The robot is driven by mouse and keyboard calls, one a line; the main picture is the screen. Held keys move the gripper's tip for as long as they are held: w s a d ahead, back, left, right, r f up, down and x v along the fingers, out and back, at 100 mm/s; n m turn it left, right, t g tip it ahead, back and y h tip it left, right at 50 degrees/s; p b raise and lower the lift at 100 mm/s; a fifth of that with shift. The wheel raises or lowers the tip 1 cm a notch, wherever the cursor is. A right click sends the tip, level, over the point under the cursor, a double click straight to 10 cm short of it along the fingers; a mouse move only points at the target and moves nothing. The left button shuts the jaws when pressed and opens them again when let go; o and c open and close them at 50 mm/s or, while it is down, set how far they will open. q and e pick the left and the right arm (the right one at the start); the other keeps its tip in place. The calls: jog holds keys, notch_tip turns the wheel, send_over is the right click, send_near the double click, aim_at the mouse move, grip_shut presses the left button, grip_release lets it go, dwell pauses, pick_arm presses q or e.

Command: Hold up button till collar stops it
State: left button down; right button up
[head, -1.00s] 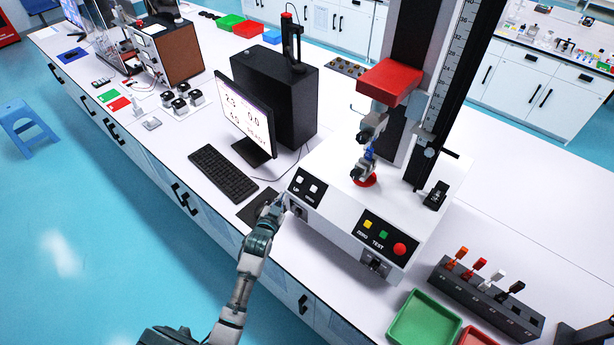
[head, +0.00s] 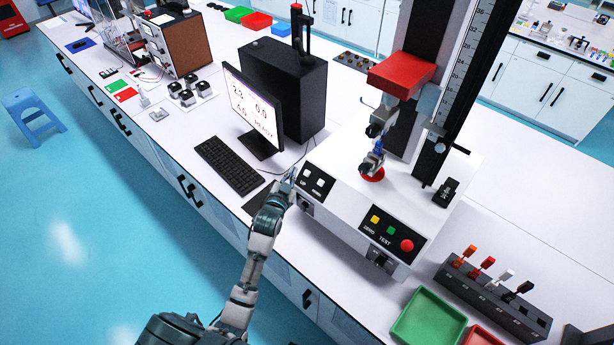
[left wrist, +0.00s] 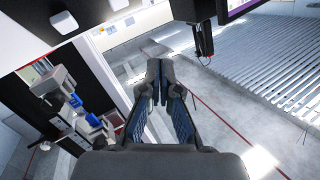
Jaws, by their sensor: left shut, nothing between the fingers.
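The white up button (head: 305,170) is on the tester's black front panel, left of a second white button (head: 321,180). My left gripper (head: 291,178) is shut and empty, close by the left edge of that panel. I cannot tell whether it touches the button. Its closed fingers also show in the left wrist view (left wrist: 158,82). The red crosshead (head: 402,74) is high on the tester's column, above the grips and the red disc (head: 372,174). A small grey knobbed part (head: 440,147), perhaps the collar, is by the scale rail, lower than the crosshead. My right gripper is out of view.
The monitor (head: 252,112), keyboard (head: 228,165) and black computer case (head: 285,85) stand left of the tester. Yellow, green and red buttons (head: 406,245) are on its right front panel. A green tray (head: 428,318) and a rack (head: 495,298) are at right.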

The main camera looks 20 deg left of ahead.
aim_at(307, 173)
pick_arm(q)
jog(key=shift+w+d+f+b, duration=0.25)
jog(key=shift+w+f+b, duration=0.5)
jog(key=shift+f+b, duration=0.05)
jog(key=shift+w+d+f+b, duration=0.25)
jog(key=shift+w+f+b, duration=0.5)
jog(key=shift+f, duration=0.05)
jog(key=shift+w+d+f+b, duration=0.25)
jog(key=shift+w+f+b, duration=0.5)
jog(key=shift+f+b, duration=0.05)
jog(key=shift+a, duration=0.1)
jog(key=shift+w+f, duration=0.2)
